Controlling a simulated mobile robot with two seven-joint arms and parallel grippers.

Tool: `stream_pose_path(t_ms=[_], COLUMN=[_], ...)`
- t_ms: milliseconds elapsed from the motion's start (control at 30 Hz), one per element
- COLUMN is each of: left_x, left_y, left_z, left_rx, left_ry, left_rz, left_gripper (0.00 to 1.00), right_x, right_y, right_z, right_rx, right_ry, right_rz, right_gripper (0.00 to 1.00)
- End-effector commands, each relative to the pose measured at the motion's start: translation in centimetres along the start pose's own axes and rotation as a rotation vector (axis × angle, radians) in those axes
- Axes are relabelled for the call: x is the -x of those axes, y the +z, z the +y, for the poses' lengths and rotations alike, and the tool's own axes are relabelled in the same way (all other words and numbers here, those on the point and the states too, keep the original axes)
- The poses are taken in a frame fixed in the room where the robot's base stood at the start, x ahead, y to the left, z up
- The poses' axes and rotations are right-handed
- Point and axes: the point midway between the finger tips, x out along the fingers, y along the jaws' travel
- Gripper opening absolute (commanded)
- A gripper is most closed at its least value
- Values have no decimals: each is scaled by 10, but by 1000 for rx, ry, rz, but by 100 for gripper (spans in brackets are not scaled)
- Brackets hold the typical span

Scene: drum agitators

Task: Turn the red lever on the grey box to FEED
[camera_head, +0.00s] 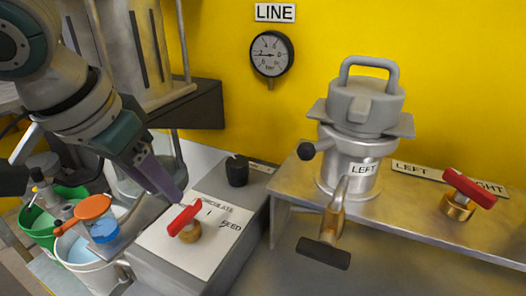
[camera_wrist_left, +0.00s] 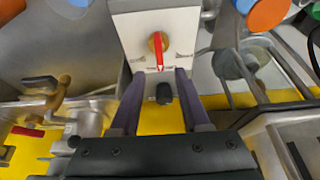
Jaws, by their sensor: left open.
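The red lever (camera_head: 184,219) sits on a brass base on the white label plate (camera_head: 160,242) of the grey box (camera_head: 175,280). The plate's readable words are FEED and a partly covered one ending in "CIRCULATE". The lever's bar slants from lower left to upper right in the head view. My left gripper (camera_head: 178,196), with purple fingers, is just above and behind the lever. In the left wrist view the gripper (camera_wrist_left: 160,74) is open, and the red lever (camera_wrist_left: 159,58) points towards the gap between the fingertips. I cannot tell whether they touch. My right gripper is not in view.
A black knob (camera_head: 237,170) stands on the box behind the plate. A metal canister (camera_head: 350,165) with a brass tap (camera_head: 333,215) and another red lever (camera_head: 468,188) are on the right bench. Buckets (camera_head: 92,272) stand at left. A gauge (camera_head: 271,54) hangs on the yellow wall.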

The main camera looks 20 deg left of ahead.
Motion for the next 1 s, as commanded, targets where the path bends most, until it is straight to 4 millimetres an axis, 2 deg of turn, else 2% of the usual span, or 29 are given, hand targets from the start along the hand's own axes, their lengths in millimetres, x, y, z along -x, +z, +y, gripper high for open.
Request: stream_pose_path(t_ms=[33,200,400,767,1000], left_x=[-12,-46,-71,-77,-77], left_y=[2,2,1,1,1], left_z=[0,0,1,0,0], left_rx=[1,1,-1,-4,-4], left_ry=[1,0,0,0,0], left_rz=[-4,-3,-1,0,0], left_gripper=[46,46,46,46,20], right_x=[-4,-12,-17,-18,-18], right_y=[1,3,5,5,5], right_z=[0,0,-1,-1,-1], right_rx=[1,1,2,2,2], right_ry=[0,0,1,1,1], right_rz=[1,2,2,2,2], right_gripper=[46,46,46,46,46])
